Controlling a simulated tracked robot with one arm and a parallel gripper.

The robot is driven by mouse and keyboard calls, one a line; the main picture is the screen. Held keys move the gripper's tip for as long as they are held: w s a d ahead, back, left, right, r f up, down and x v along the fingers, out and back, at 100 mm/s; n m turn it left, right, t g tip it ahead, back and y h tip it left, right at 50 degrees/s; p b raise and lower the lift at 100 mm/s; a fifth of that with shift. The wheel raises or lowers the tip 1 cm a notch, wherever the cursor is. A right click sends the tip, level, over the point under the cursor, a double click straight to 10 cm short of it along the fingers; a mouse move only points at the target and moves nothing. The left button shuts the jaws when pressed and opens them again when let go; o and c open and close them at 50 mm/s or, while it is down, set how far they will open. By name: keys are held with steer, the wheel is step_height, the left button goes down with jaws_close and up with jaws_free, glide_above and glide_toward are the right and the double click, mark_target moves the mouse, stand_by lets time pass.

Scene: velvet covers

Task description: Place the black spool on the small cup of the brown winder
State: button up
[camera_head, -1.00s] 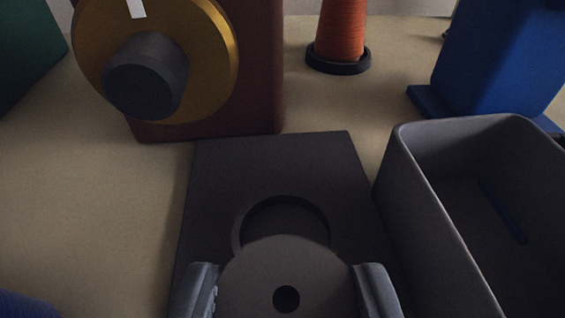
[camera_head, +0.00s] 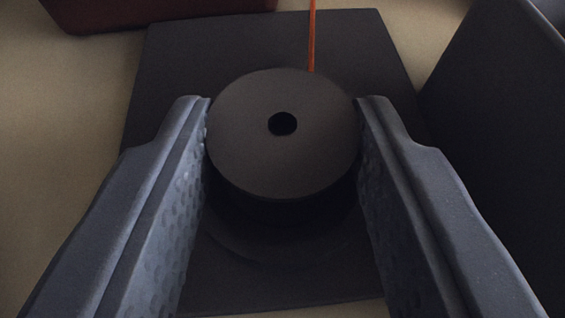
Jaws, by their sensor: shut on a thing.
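The black spool (camera_head: 282,160), with a round flat top and a centre hole, is upright between the two fingers of my gripper (camera_head: 283,115). The gripper is shut on its sides. The spool is over a dark flat plate (camera_head: 165,70). A dark round edge (camera_head: 240,252) shows below the spool's near side; I cannot tell whether the spool touches it or hangs above it. Only the lower edge of a reddish-brown body (camera_head: 160,12), the brown winder by its colour, shows at the top left. No small cup can be made out clearly.
A dark grey open bin (camera_head: 500,140) stands close on the right, beside the right finger. A thin upright orange strip (camera_head: 312,35) shows behind the spool. Beige table is bare on the left (camera_head: 60,130).

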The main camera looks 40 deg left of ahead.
steer(key=o, duration=0.9)
steer(key=shift+o, duration=0.2)
steer(key=shift+p+v, duration=1.35)
steer(key=shift+v, duration=4.7)
steer(key=w+d+r+m+t+h, duration=0.2)
steer(key=w+d+r+h, duration=0.1)
steer(key=d+r, duration=0.65)
steer(key=w+d+r+m+t+h, duration=0.2)
steer(key=w+d+r, duration=0.2)
steer(key=d+r, duration=0.55)
steer(key=s+d+r+m+h, duration=0.1)
steer(key=s+d+r, duration=0.2)
steer(key=r, duration=0.5)
steer(key=s+d+r+m+t+h, duration=0.1)
steer(key=s+d+r, duration=0.3)
steer(key=r, duration=0.4)
steer(key=s+d+r+m+h, duration=0.2)
steer(key=s+d+r, duration=0.2)
steer(key=r, duration=0.5)
steer(key=shift+s+d+m+t, duration=0.2)
steer(key=shift+s+m+t, duration=0.2)
steer(key=shift+s, duration=0.7)
